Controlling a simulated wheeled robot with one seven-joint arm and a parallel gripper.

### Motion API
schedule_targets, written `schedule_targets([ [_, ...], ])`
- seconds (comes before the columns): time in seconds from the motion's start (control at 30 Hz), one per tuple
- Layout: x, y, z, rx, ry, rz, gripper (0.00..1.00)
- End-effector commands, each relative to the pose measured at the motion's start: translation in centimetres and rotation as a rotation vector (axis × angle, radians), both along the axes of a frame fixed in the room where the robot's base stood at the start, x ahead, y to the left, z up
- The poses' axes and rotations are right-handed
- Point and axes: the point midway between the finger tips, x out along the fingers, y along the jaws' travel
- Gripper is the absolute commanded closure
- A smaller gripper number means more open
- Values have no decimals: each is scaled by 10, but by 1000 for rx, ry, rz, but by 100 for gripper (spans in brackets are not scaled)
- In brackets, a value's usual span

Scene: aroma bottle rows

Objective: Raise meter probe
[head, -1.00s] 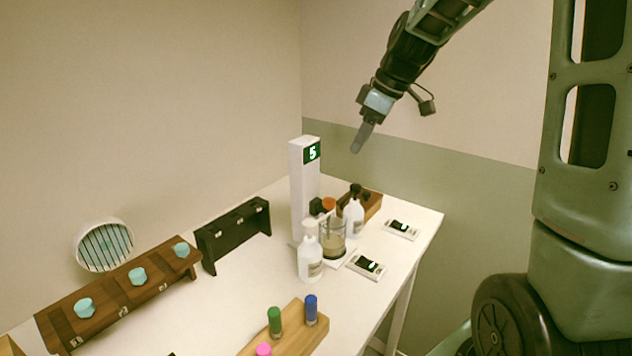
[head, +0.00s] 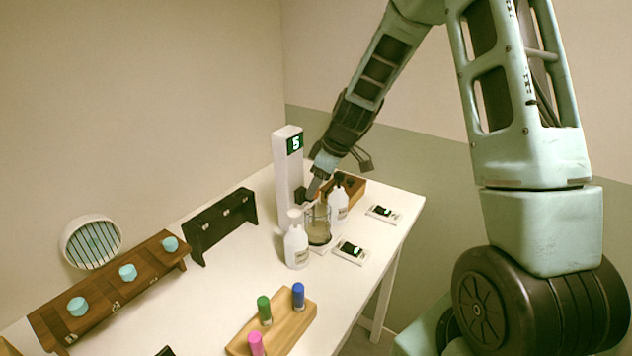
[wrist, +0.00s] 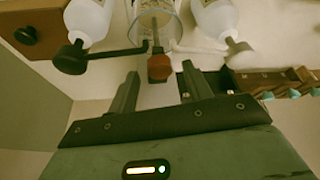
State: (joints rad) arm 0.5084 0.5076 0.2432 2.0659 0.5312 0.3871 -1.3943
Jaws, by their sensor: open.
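The meter probe shows in the wrist view as a thin stem with an orange-red cap (wrist: 159,68), standing in a glass beaker (wrist: 153,8). In the head view the beaker (head: 319,228) stands in front of a white post marked 5 (head: 287,175), and my fingers mostly cover the cap. My gripper (head: 313,191) is open over the beaker. In the wrist view my gripper (wrist: 158,86) has one finger to each side of the cap, with gaps between. I cannot tell whether the fingertips reach the cap's depth.
White pump bottles (head: 296,245) (head: 339,205) flank the beaker closely. Two small meter-like devices (head: 351,252) (head: 383,213) lie to its right. A wooden block with coloured vials (head: 280,320) is nearer. A black rack (head: 220,228) and a brown rack (head: 110,290) stand left.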

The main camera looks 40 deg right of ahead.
Motion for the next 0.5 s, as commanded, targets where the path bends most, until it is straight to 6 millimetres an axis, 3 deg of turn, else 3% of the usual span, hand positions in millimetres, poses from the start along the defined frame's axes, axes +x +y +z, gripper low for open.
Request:
schedule_targets([
  [0.4,3,2,-8,0,0,-1,50],
  [0.5,3,2,-8,0,0,-1,78],
])
